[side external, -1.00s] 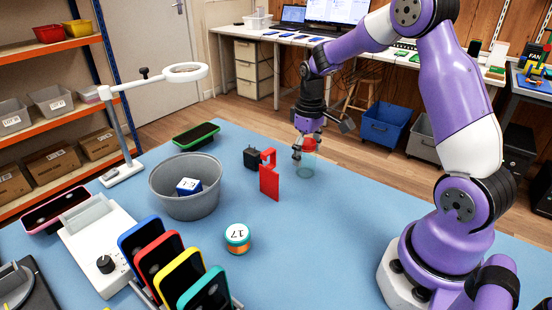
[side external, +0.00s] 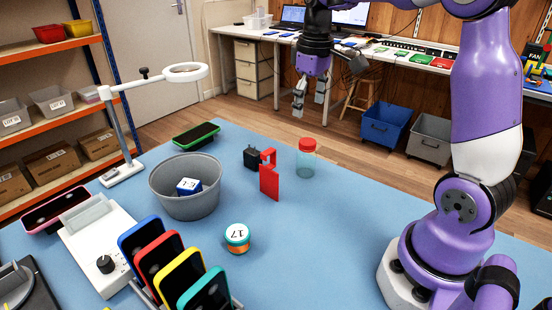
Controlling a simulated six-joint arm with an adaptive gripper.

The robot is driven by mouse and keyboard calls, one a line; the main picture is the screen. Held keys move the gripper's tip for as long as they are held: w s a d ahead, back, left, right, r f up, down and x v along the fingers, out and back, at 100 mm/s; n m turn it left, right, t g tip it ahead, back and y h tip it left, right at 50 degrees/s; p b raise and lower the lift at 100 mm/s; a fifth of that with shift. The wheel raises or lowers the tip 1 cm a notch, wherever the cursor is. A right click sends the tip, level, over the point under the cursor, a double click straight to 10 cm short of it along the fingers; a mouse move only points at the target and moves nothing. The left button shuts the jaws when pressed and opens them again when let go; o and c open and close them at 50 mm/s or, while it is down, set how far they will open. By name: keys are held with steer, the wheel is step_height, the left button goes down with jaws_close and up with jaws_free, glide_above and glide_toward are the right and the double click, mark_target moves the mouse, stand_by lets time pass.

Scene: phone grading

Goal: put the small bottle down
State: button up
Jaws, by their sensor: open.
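The small bottle (side external: 306,163) is clear with a red cap. It stands upright on the blue table (side external: 330,230), toward its far edge, just right of a red stand. My gripper (side external: 309,107) is open and empty. It hangs above the bottle in the picture, fingers pointing down, clear of the cap with a visible gap.
A red stand (side external: 269,176) and a black plug-like block (side external: 252,157) are close left of the bottle. A grey bowl (side external: 185,205) holds a blue-and-white cube. The table right of the bottle is clear.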

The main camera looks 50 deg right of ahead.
steer(key=s+a+t, duration=0.5)
steer(key=s+a, duration=0.6)
steer(key=a, duration=0.1)
